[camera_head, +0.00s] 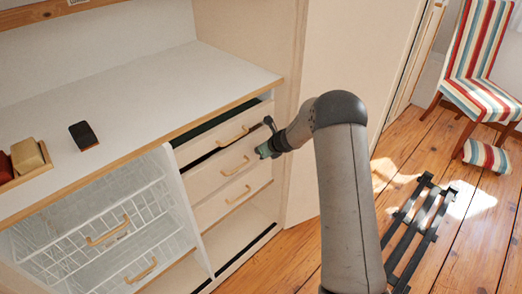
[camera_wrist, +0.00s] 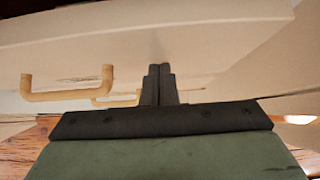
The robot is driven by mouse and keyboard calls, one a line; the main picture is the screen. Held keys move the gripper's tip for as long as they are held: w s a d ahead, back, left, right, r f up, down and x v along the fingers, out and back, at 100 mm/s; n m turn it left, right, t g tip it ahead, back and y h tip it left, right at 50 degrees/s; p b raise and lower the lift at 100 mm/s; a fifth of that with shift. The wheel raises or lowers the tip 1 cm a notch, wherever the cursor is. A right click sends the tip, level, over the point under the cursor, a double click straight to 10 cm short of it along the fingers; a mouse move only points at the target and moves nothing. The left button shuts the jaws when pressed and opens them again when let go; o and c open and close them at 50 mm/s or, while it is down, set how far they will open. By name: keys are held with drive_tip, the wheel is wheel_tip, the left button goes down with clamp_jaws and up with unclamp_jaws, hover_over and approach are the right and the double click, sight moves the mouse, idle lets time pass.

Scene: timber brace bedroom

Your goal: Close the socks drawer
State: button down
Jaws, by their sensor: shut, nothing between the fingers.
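A stack of pale drawers stands in the cabinet in the head view. The top drawer (camera_head: 215,148) sticks out a little, with a dark gap along its top edge; no label shows which drawer is for socks. A wooden handle (camera_wrist: 67,94) is left of the fingers.
Wire baskets (camera_head: 105,225) stand left of the drawers. The white countertop (camera_head: 150,95) above holds a dark block (camera_head: 83,135) and a wooden tray (camera_head: 22,178). A dark slatted rack (camera_head: 415,230) lies on the floor at right. A striped chair (camera_head: 485,85) stands behind it.

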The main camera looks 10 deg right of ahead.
drive_tip(key=shift+w+a+r, duration=0.2)
drive_tip(key=shift+a, duration=0.05)
drive_tip(key=s+d+r+b, duration=0.2)
drive_tip(key=s+d+r, duration=0.4)
drive_tip(key=s, duration=0.3)
drive_tip(key=shift+d+r, duration=0.35)
drive_tip(key=shift+d, duration=0.3)
drive_tip(key=s+a+r+n+g+p, duration=0.2)
drive_tip(key=s+a+r+n, duration=0.1)
drive_tip(key=s+r+n, duration=0.5)
drive_tip(key=s+a+r+n+g+p, duration=0.2)
drive_tip(key=s+a+r+n, duration=0.2)
drive_tip(key=s+n, duration=0.45)
drive_tip(key=s+d+r+n+g+h+p, duration=0.1)
drive_tip(key=s+d+n+h, duration=0.1)
drive_tip(key=s+n, duration=0.4)
drive_tip(key=s+d+r+n+g+h+p, duration=0.1)
drive_tip(key=s+n, duration=0.5)
drive_tip(key=s, duration=0.9)
drive_tip(key=shift+s+d+r+g+h, duration=0.3)
drive_tip(key=shift+d+r+h, duration=0.35)
drive_tip(key=shift+d+h, duration=0.55)
